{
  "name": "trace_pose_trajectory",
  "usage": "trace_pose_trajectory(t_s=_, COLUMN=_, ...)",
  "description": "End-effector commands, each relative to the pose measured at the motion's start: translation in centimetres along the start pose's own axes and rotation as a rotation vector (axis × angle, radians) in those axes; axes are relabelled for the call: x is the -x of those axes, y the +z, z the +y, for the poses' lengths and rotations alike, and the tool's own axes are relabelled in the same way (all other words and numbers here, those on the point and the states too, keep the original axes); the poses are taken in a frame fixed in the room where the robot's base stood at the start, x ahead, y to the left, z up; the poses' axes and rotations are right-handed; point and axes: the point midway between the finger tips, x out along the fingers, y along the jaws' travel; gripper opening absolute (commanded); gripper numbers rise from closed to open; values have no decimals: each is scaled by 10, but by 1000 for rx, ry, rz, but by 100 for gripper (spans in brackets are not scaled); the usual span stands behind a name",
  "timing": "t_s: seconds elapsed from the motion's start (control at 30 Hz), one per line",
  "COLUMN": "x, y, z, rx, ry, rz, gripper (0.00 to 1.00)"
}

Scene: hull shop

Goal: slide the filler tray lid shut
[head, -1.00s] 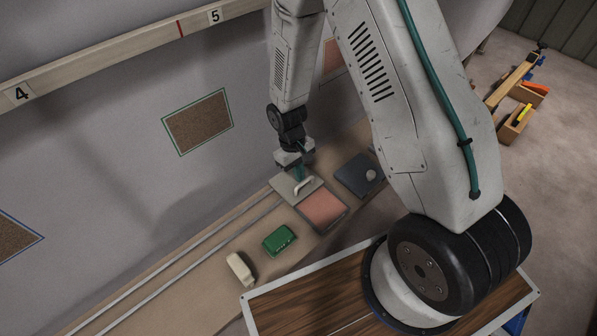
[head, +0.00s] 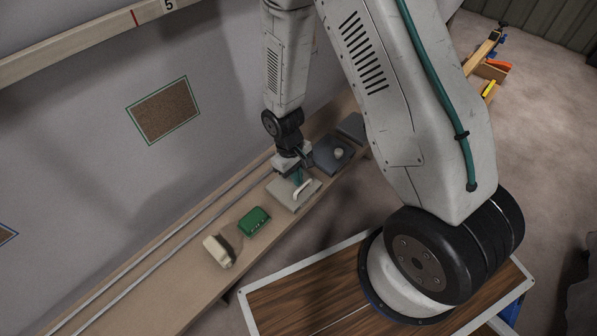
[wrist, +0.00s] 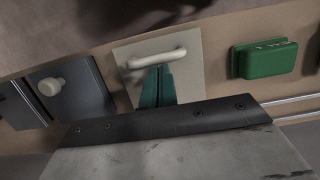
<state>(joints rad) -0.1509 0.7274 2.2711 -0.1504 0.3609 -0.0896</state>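The filler tray lid (head: 285,194) is a flat pale grey-beige plate with a raised white bar handle (head: 302,189). It lies on the bench ledge, and no pink filler shows around it. The lid also shows in the wrist view (wrist: 192,78), where its handle (wrist: 158,57) crosses its upper part. My gripper (head: 298,180) is down at the wall side of the handle. In the wrist view its two green fingers (wrist: 158,70) are together, with their tips at the handle bar and no bar between them. Whether they touch it I cannot tell.
A green box (head: 254,221) and a cream block (head: 218,251) sit on the ledge left of the lid. A dark plate with a round knob (head: 333,155) is close on the right. Two rails (head: 180,235) run along the wall side. The wall stands behind.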

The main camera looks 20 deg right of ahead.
Motion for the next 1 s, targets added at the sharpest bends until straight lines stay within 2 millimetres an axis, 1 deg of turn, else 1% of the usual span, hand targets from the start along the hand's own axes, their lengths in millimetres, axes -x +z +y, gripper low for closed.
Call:
trace_pose_trajectory(t_s=0.03, x=-2, y=5, z=-1, rx=1, ry=-2, rz=-13, gripper=0)
trace_pose_trajectory(t_s=0.27, x=-3, y=7, z=-2, rx=2, ry=-3, rz=-19, gripper=0)
trace_pose_trajectory(t_s=0.37, x=2, y=7, z=-4, rx=3, ry=-3, rz=-18, gripper=0)
trace_pose_trajectory(t_s=0.47, x=15, y=6, z=-3, rx=3, ry=-2, rz=-13, gripper=0)
trace_pose_trajectory(t_s=0.7, x=62, y=5, z=-2, rx=-1, ry=-1, rz=-3, gripper=0)
trace_pose_trajectory(t_s=0.8, x=78, y=6, z=-2, rx=0, ry=0, rz=-1, gripper=0)
trace_pose_trajectory(t_s=0.9, x=90, y=6, z=-2, rx=-1, ry=0, rz=-1, gripper=0)
trace_pose_trajectory(t_s=1.0, x=96, y=6, z=-2, rx=-1, ry=-1, rz=-3, gripper=0)
